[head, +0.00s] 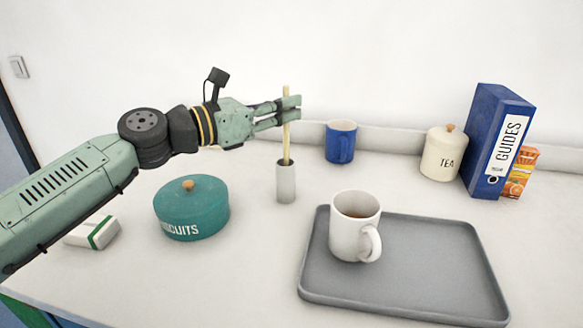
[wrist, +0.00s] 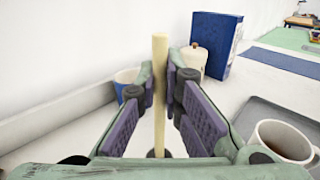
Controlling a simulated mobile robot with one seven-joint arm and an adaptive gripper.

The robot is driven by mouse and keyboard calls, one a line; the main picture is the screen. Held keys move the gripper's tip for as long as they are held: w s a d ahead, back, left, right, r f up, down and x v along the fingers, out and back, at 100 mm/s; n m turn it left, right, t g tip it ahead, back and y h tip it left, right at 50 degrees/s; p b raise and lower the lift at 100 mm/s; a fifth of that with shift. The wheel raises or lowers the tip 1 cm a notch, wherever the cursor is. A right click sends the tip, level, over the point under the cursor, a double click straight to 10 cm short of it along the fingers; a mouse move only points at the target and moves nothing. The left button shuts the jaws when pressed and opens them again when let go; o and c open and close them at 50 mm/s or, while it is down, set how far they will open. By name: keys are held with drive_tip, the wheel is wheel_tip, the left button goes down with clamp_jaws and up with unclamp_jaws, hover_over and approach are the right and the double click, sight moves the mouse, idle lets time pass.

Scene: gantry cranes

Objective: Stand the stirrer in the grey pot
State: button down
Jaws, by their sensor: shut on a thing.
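The stirrer (head: 286,135) is a thin pale wooden stick, upright in the head view. My gripper (head: 296,107) is shut on its upper part, with the top end sticking out above the fingers. The grey pot (head: 286,184) is a narrow light grey cylinder standing on the worktop directly below. The stirrer's lower end meets the pot's rim in the head view; I cannot tell how far inside it is. In the wrist view the stirrer (wrist: 160,100) runs between the finger pads, and its lower end is near a dark round opening, mostly hidden by my gripper.
A teal biscuit tin (head: 192,212) stands left of the pot, with a white and green box (head: 93,232) beyond. A blue mug (head: 341,142) is behind right. A grey tray (head: 430,270) holds a white mug (head: 350,228). A tea jar (head: 441,157) and blue binder (head: 487,140) stand far right.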

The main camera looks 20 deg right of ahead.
sight(285, 166)
wheel_tip(285, 166, down, 8)
drive_tip(key=shift+r+p, duration=0.25)
drive_tip(key=shift+p, duration=0.5)
drive_tip(key=shift+f, duration=0.2)
drive_tip(key=c, duration=2.2)
unclamp_jaws()
drive_tip(key=shift+b, duration=0.3)
drive_tip(key=o, duration=0.5)
